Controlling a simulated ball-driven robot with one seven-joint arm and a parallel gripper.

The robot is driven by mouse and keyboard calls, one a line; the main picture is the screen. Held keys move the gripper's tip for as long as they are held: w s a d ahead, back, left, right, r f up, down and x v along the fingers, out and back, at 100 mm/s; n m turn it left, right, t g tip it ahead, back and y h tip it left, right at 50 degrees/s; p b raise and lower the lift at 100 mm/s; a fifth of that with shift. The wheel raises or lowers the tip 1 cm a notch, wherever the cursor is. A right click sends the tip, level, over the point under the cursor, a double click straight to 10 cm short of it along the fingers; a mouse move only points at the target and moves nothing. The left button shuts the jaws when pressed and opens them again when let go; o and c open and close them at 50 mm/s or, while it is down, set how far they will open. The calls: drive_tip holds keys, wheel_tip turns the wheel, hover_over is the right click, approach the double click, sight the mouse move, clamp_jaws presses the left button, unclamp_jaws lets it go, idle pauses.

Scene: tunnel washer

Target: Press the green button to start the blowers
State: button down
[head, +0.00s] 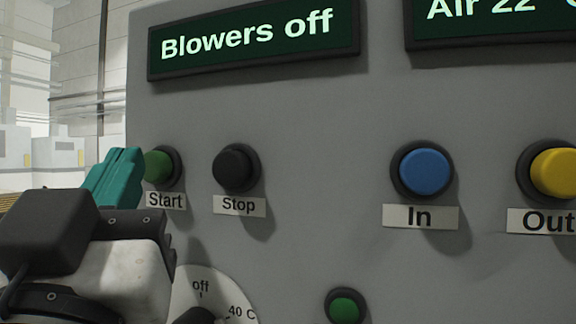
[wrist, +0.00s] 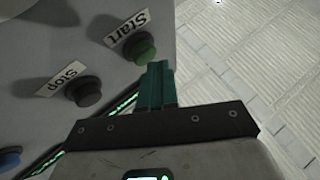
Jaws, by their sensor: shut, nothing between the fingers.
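The green Start button (head: 157,166) is on the grey panel (head: 300,120), with a dark collar and a "Start" label below it. My gripper (head: 128,160) is shut and empty, its teal fingers covering the left part of the button in the head view. In the wrist view the Start button (wrist: 142,49) shows just beyond the tips of the shut fingers (wrist: 157,68). I cannot tell whether the tips touch it. The display (head: 250,38) above reads "Blowers off".
The black Stop button (head: 236,168) is right of Start. A blue In button (head: 425,171) and a yellow Out button (head: 556,173) are further right. A dial (head: 205,295) and another green button (head: 345,307) sit lower. Left of the panel is open room.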

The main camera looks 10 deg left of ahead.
drive_tip(key=shift+w, duration=0.55)
idle(0.4)
drive_tip(key=shift+s, duration=0.2)
drive_tip(key=shift+s+b, duration=0.3)
drive_tip(key=shift+s, duration=0.45)
drive_tip(key=s, duration=0.3)
drive_tip(key=s+b, duration=0.1)
drive_tip(key=s, duration=0.1)
drive_tip(key=shift+a, duration=0.25)
idle(0.8)
